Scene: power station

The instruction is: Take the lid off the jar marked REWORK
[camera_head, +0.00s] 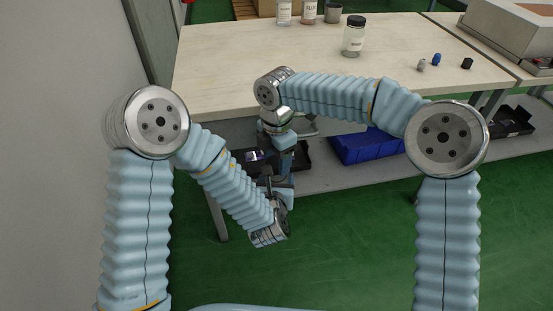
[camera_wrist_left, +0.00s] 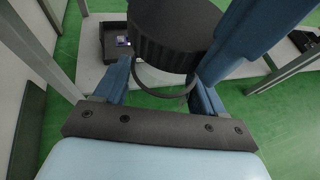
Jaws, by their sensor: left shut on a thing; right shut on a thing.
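My left gripper (camera_head: 278,184) is low in front of the table, reaching up from its wrist. In the left wrist view a black ribbed lid (camera_wrist_left: 172,42) stands between and above its blue fingers. A thin curved edge below the lid looks like the clear jar (camera_wrist_left: 165,92), and the left gripper appears shut on this jar. My right gripper (camera_head: 284,146) points down from above, and its blue finger lies along the lid's right side; it appears shut on the lid. The jar's label is not visible, and I cannot tell whether lid and jar are apart.
The table (camera_head: 220,60) holds a lidded, labelled jar (camera_head: 353,38), more jars (camera_head: 309,11) at the back and small knobs (camera_head: 436,60). A grey box (camera_head: 512,28) stands at right. A blue bin (camera_head: 365,146) and black trays (camera_head: 512,122) are on the lower shelf.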

